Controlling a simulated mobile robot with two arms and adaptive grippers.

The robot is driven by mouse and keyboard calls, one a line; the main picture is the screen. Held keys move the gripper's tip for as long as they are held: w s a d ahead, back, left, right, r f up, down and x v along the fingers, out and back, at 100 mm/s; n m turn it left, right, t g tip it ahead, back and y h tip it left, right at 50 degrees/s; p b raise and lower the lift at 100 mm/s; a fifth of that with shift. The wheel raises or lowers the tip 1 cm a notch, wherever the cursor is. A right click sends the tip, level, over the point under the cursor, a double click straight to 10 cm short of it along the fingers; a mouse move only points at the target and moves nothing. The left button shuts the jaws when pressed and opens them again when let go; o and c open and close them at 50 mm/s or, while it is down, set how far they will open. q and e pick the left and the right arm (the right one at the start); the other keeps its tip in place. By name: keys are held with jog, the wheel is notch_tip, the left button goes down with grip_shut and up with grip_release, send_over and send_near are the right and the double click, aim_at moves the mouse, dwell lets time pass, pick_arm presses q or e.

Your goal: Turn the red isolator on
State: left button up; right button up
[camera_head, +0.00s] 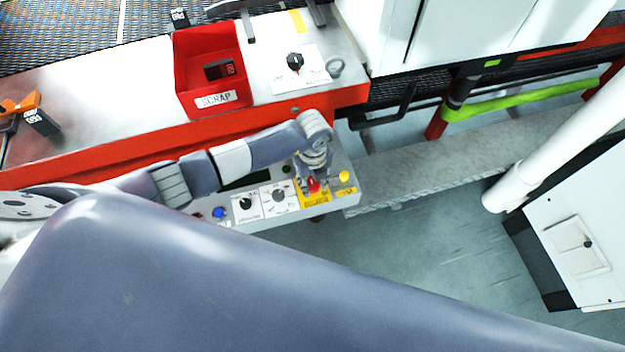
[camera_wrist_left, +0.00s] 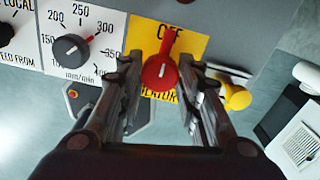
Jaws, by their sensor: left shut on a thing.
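The red isolator (camera_head: 314,186) is a rotary knob on a yellow plate (camera_wrist_left: 195,48) at the right end of the control panel. In the left wrist view the red knob (camera_wrist_left: 160,73) has its handle pointing up toward the word OFF. My left gripper (camera_head: 313,176) reaches down over it from above. In the left wrist view the left gripper's (camera_wrist_left: 162,88) fingers stand on either side of the knob, shut on it. The lower lettering of the plate is partly hidden by the fingers. My right gripper is not in view.
A yellow button (camera_wrist_left: 237,96) sits just right of the isolator. A black dial (camera_wrist_left: 72,48) with a speed scale is to its left, then another dial (camera_head: 246,203) and a blue button (camera_head: 219,213). A red scrap bin (camera_head: 187,75) stands behind.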

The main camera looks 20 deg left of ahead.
pick_arm(q)
jog(key=m+b, duration=0.2)
jog(key=m, duration=0.2)
jog(key=shift+f+m, duration=0.1)
jog(key=shift+m, duration=0.3)
jog(key=m+b, duration=0.3)
jog(key=m, duration=0.1)
jog(key=shift+w+m, duration=0.1)
jog(key=shift+m, duration=0.2)
jog(key=m+b, duration=0.3)
jog(key=m, duration=0.1)
jog(key=shift+m, duration=0.3)
jog(key=shift+m+b, duration=1.75)
jog(key=shift+m, duration=0.25)
jog(key=shift+r, duration=0.2)
jog(key=o, duration=1)
jog(key=shift+o, duration=0.4)
